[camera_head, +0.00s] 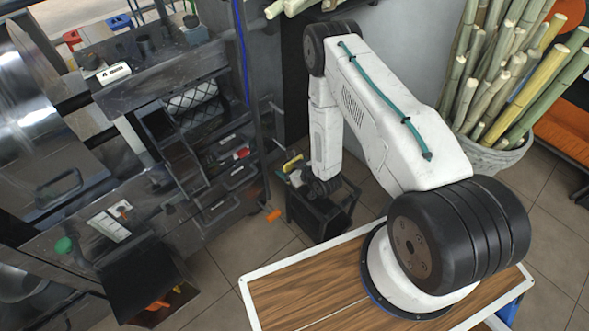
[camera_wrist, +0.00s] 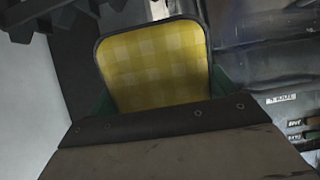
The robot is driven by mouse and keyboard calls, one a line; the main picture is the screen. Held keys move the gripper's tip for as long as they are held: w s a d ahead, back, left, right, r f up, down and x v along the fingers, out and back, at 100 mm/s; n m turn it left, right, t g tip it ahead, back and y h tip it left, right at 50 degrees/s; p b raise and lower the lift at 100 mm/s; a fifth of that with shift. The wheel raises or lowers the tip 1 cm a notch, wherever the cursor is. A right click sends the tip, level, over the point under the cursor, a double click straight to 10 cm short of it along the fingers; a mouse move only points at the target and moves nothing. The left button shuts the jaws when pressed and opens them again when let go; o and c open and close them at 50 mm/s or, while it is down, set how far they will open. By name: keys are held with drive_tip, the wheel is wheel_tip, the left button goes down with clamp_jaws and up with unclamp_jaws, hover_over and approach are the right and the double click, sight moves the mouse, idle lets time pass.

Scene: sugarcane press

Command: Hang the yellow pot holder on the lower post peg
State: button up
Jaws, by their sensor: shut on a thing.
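The yellow pot holder (camera_wrist: 155,65) is a checked yellow square with a dark border and rounded corners. It fills the upper middle of the wrist view, and a dark riveted edge hides its lower part. In the head view it is a small yellow patch (camera_head: 293,162) beside my gripper (camera_head: 298,179), left of the end of my arm. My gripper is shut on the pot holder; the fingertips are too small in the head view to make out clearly.
A black open bin (camera_head: 322,212) stands on the floor just below my gripper. Dark metal machinery with shelves (camera_head: 215,160) stands to the left, close to a dark upright post (camera_head: 243,70). A large pot of canes (camera_head: 493,152) is at the right. Bare floor tiles show in front.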

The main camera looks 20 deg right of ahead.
drive_tip(key=shift+w+a+f, duration=0.2)
drive_tip(key=shift+w+a, duration=0.1)
drive_tip(key=shift+w, duration=0.6)
drive_tip(key=shift+w+a+f, duration=0.25)
drive_tip(key=shift+w+a, duration=0.05)
drive_tip(key=shift+w, duration=0.6)
drive_tip(key=shift+w+a+f, duration=0.2)
drive_tip(key=shift+w+a, duration=0.1)
drive_tip(key=shift+w, duration=0.6)
drive_tip(key=o, duration=0.8)
